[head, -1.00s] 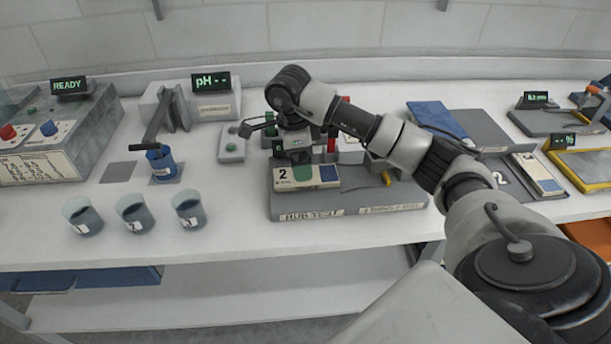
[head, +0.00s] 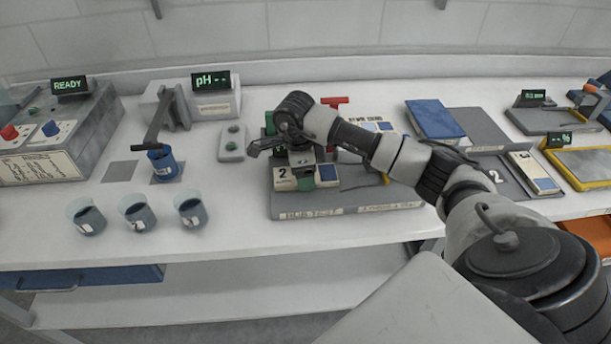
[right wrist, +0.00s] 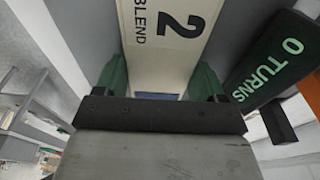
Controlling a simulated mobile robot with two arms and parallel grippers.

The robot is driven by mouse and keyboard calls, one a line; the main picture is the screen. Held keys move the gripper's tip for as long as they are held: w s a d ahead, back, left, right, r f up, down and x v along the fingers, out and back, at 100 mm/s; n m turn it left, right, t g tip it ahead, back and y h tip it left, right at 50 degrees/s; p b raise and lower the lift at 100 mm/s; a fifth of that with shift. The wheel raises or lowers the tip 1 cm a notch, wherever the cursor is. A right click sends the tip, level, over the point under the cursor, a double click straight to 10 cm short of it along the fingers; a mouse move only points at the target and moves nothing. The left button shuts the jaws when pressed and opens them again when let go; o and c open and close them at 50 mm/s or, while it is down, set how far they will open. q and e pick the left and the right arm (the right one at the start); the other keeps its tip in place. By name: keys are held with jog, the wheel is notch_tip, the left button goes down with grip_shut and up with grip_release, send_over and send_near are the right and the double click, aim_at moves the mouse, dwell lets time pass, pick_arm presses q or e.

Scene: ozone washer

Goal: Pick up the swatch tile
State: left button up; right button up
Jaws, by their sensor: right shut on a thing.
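The swatch tile (head: 284,185) is a pale tile marked 2, with a blue patch at its right end in the head view. It is at the grey rub test base (head: 345,210), and I cannot tell whether it touches the base. My right gripper (head: 314,178) reaches down over the tile's middle and is shut on it, hiding part of its face. In the right wrist view the tile (right wrist: 165,45) reads "2 BLEND" and lies between the green fingertips of my gripper (right wrist: 158,82). My left gripper is not in view.
A green-lettered "0 TURNS" display (right wrist: 270,60) is close beside the gripper. A red handle (head: 335,102) stands behind the arm. Several beakers (head: 137,214) and a blue cup (head: 162,166) stand to the left. Another pale tile (head: 533,170) lies at the right.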

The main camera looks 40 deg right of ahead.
jog(key=shift+c, duration=0.6)
